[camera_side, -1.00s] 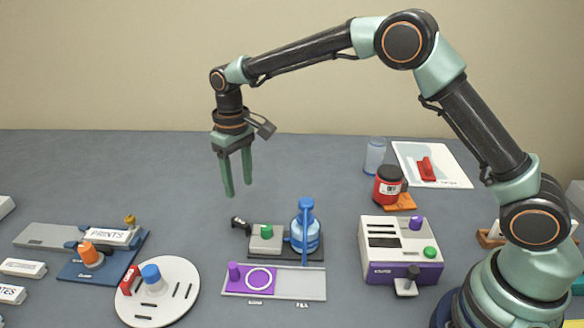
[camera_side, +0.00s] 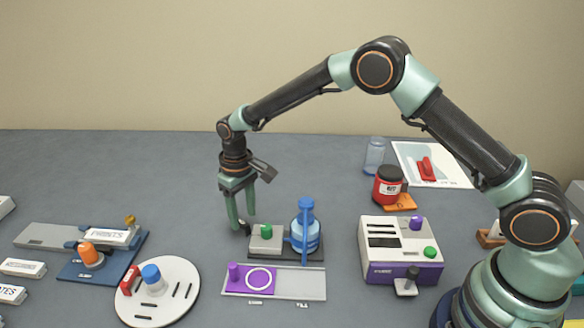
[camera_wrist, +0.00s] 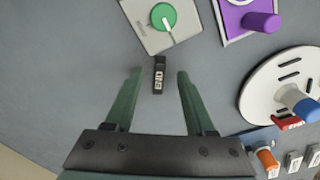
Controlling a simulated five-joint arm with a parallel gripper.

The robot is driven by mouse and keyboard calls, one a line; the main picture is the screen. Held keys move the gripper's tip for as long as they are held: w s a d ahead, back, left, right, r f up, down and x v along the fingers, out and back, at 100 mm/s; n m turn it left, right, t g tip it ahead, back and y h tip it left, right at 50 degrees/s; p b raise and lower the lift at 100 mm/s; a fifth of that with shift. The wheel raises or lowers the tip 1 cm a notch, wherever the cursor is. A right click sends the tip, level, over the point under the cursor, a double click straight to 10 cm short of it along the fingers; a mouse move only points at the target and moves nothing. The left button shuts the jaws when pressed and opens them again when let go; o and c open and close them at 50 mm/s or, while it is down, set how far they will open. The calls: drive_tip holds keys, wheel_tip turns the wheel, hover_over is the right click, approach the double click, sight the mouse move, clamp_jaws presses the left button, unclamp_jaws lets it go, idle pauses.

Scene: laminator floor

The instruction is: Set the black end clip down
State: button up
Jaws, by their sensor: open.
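The black end clip (camera_wrist: 158,78), with white "END" lettering, lies on the table beside a grey block with a green knob. In the side view the clip (camera_side: 244,226) is mostly hidden behind my fingers. My gripper (camera_wrist: 158,74) is open and empty, with one green finger on each side of the clip in the wrist view. In the side view my gripper (camera_side: 241,222) is low, with its fingertips close to the clip. I cannot tell whether a finger touches it.
The grey block (camera_wrist: 147,22) with a green knob and the blue bottle (camera_side: 306,238) stand just right of my gripper. A purple plate (camera_side: 246,278), a white disc (camera_side: 180,300) and a grey-purple machine (camera_side: 388,268) are nearer the front.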

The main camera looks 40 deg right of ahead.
sight(224, 223)
drive_tip(key=shift+f, duration=1.4)
clamp_jaws()
drive_tip(key=shift+w+a, duration=0.3)
drive_tip(key=shift+w, duration=0.8)
drive_tip(key=shift+w+a, duration=0.35)
drive_tip(key=shift+w, duration=0.75)
drive_tip(key=shift+w+a, duration=0.3)
drive_tip(key=shift+w, duration=0.8)
